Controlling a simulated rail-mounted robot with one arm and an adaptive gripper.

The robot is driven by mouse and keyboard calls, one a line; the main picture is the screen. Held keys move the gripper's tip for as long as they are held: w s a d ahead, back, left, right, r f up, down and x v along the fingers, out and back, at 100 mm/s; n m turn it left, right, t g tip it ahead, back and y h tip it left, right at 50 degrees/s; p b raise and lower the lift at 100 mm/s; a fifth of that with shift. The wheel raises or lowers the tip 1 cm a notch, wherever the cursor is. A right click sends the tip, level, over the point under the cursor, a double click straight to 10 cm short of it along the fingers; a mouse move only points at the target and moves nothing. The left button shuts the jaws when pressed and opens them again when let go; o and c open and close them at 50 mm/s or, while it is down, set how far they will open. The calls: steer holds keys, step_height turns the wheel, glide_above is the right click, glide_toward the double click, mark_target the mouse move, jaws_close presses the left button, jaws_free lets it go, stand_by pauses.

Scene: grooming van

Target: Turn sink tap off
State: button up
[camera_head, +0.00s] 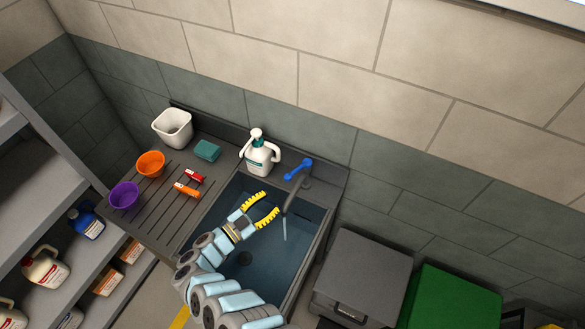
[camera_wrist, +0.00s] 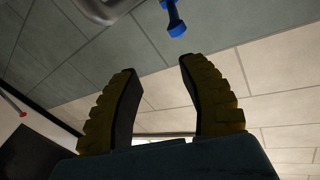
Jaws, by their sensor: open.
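The sink tap (camera_head: 290,199) stands at the back right rim of the dark sink basin (camera_head: 318,216), with a curved grey spout and a blue lever handle (camera_head: 299,169) on top. A thin pale stream of water (camera_head: 285,229) falls from the spout into the basin. My gripper (camera_head: 270,203) is above the basin, left of the spout, with its yellow ribbed fingers apart and nothing between them. In the wrist view the blue handle (camera_wrist: 175,17) shows at the top, beyond the fingertips and apart from them. A blurred grey part of the spout (camera_wrist: 108,8) is left of it.
A white pump bottle (camera_head: 261,158) stands behind the basin, close left of the tap. A teal sponge (camera_head: 207,150), white bin (camera_head: 173,128), orange bowl (camera_head: 151,164) and purple bowl (camera_head: 124,195) sit on the draining board. A grey box (camera_head: 362,275) stands right of the sink.

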mark_target(298, 169)
steer(key=w+d, duration=0.3)
steer(key=w, duration=0.1)
steer(key=w+d+n+y+b, duration=0.1)
steer(key=w+d, duration=0.1)
steer(key=w, duration=0.3)
steer(key=w+d+n, duration=0.1)
steer(key=w+d, duration=0.2)
steer(key=w, duration=0.1)
steer(key=shift+w+d+f+t+b, duration=0.2)
steer(key=shift+d+t+b, duration=0.1)
steer(key=shift+d+t, duration=0.1)
steer(key=shift+a, duration=0.1)
jaws_close()
